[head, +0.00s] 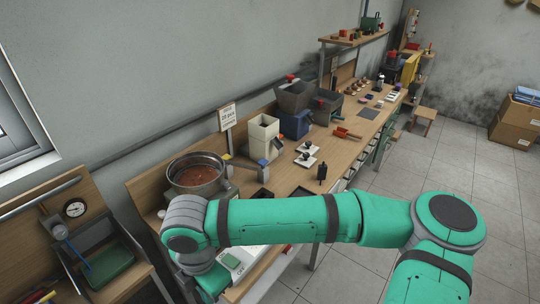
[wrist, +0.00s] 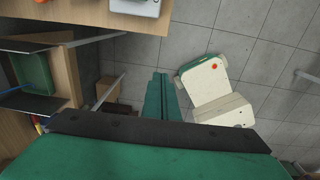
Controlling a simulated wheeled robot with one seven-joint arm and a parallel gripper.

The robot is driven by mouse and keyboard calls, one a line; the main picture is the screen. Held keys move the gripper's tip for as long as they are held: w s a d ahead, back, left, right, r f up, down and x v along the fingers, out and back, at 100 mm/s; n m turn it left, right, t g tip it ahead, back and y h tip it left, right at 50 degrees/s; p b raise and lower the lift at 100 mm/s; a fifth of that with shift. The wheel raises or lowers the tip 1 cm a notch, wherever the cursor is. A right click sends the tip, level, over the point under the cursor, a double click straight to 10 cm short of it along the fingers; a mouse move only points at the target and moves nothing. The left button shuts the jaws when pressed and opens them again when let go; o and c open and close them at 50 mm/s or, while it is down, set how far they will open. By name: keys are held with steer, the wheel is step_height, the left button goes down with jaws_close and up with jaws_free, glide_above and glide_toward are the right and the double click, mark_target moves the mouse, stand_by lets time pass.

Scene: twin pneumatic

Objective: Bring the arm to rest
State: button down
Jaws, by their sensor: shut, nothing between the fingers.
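My arm, teal with dark bands, reaches across the lower part of the head view from the right to a grey wrist joint at the left. My gripper (wrist: 161,77) shows in the wrist view as two teal fingers side by side, closed together with nothing between them. The fingers are over the grey tiled floor in that view, beside the bench edge. In the head view the wrist and arm hide most of the gripper, near the front edge of the bench.
The long wooden bench (head: 357,147) carries a round pot (head: 197,174), a cream bin (head: 263,136), dark bins (head: 294,97) and small parts. A side bench with a green tray (head: 109,265) stands at lower left. Cardboard boxes (head: 514,128) are at far right.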

steer(key=s+a+r+m+y, duration=0.1)
steer(key=a+r+y, duration=0.35)
steer(key=a, duration=0.65)
steer(key=s+a+r+y, duration=0.1)
steer(key=a+r+y, duration=0.4)
steer(key=a, duration=0.5)
steer(key=w+a+r+m+t+y, duration=0.2)
steer(key=w+r+m+t+y, duration=0.35)
steer(key=r+m+y, duration=0.35)
steer(key=w+d+f+m+t+h, duration=0.3)
steer(key=d+f+m+t+h, duration=0.15)
steer(key=d+m+t, duration=0.3)
steer(key=w+d+f+m+t+h, duration=0.2)
steer(key=d+f+m+t+h, duration=0.1)
steer(key=d+f+m+t, duration=0.4)
steer(key=s+d+f+m+g+h, duration=0.1)
steer(key=s+d+f+m+h, duration=0.6)
steer(key=d+f, duration=0.4)
steer(key=s+d+f+n+g+h, duration=0.1)
steer(key=s+d+f, duration=0.2)
steer(key=s, duration=0.4)
steer(key=s+d+f+n+g+h, duration=0.1)
steer(key=s+d+f+h, duration=0.1)
steer(key=s, duration=0.5)
steer(key=s+d+f+n+g+h, duration=0.1)
steer(key=s+d+f, duration=0.4)
steer(key=s+d, duration=0.1)
steer(key=shift+s+d+g, duration=0.15)
steer(key=shift+s+g, duration=0.15)
steer(key=shift+s, duration=0.55)
